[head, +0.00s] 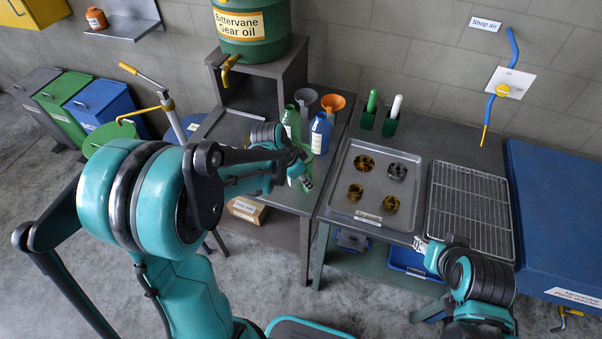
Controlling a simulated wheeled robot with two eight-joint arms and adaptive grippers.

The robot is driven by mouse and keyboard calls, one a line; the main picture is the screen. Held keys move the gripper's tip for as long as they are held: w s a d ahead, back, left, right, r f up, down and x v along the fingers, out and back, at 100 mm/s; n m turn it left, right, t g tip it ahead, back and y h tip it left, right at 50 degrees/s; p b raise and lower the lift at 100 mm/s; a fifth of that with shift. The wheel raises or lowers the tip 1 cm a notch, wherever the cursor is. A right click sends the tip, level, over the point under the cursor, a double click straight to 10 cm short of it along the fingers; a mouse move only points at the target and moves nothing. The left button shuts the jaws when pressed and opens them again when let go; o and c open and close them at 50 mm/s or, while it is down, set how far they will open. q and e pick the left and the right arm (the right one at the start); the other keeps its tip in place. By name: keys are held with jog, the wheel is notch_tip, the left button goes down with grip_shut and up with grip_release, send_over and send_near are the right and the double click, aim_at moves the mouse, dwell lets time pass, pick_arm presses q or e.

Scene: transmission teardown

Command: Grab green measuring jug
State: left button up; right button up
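My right gripper (425,244) is low at the front edge of the right bench, below the wire rack. Its fingers are too small to read.
Behind my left gripper stand a green bottle (291,122), a blue bottle (320,133), a grey funnel (306,97) and an orange funnel (333,103). A metal tray (340,190) with several gears and a wire rack (468,208) cover much of the right bench.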

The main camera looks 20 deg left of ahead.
aim_at(309, 193)
pick_arm(q)
jog(key=b+x, duration=0.1)
jog(key=x, duration=0.2)
jog(key=shift+w+d+f, duration=0.1)
jog(key=shift+d+f, duration=0.05)
jog(key=shift+f, duration=0.2)
jog(key=shift+r, duration=0.1)
grip_shut()
